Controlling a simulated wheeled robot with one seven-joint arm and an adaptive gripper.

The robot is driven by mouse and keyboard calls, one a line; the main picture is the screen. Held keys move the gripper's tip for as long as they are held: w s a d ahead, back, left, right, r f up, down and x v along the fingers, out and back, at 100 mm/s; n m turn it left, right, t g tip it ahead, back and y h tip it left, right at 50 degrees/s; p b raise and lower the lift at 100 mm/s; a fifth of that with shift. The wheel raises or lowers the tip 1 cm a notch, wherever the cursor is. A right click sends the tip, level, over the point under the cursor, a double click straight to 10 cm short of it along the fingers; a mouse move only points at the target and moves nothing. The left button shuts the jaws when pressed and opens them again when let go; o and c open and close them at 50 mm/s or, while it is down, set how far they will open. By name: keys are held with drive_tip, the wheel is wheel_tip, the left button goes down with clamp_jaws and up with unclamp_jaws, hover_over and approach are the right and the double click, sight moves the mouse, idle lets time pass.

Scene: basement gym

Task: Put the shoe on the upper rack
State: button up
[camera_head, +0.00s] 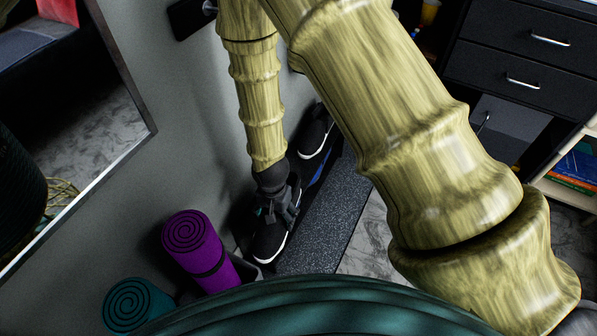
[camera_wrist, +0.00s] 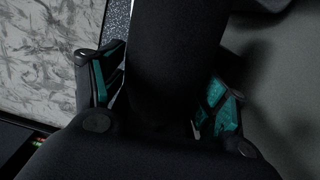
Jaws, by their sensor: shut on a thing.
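A black shoe with a white sole edge (camera_head: 270,242) hangs at the end of my gripper (camera_head: 276,208), by the grey wall. In the wrist view the dark shoe (camera_wrist: 178,55) fills the space between the two teal-and-black fingers, and my gripper (camera_wrist: 163,95) is shut on it. A second black shoe with a white sole (camera_head: 314,136) sits farther back, partly hidden by my arm. A dark speckled board (camera_head: 325,212), seemingly the rack's top, lies just right of the held shoe. I cannot tell whether the held shoe touches anything below.
A rolled purple mat (camera_head: 195,245) and a rolled teal mat (camera_head: 138,305) stand left of the shoe. A framed mirror (camera_head: 140,95) is on the left wall. A black drawer cabinet (camera_head: 520,60) and a bookshelf (camera_head: 575,190) stand at right. The visible board top is bare.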

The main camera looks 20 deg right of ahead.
drive_tip(key=shift+s+a+f+m+b, duration=0.15)
drive_tip(key=shift+a+f+m+b, duration=0.1)
drive_tip(key=shift+f+b, duration=0.35)
drive_tip(key=shift+s+a+f+m+b, duration=0.15)
drive_tip(key=shift+a+f+m+b, duration=0.05)
drive_tip(key=shift+f+b, duration=0.35)
drive_tip(key=shift+s+a+f+m+b, duration=0.15)
drive_tip(key=shift+a+f+m+b, duration=0.1)
drive_tip(key=shift+f+b, duration=0.3)
drive_tip(key=shift+w, duration=0.1)
drive_tip(key=w+d+b, duration=0.1)
drive_tip(key=w, duration=0.4)
drive_tip(key=w+d+f+b, duration=0.1)
drive_tip(key=w+d+b, duration=0.1)
drive_tip(key=w, duration=0.3)
drive_tip(key=w+d+b, duration=0.1)
drive_tip(key=w+b, duration=0.1)
drive_tip(key=w, duration=0.3)
drive_tip(key=shift+d+f, duration=0.25)
drive_tip(key=shift+d, duration=0.05)
drive_tip(key=shift+f+b, duration=1.1)
drive_tip(key=shift+f, duration=0.65)
drive_tip(key=shift+r, duration=0.1)
drive_tip(key=o, duration=1.2)
drive_tip(key=shift+o, duration=0.2)
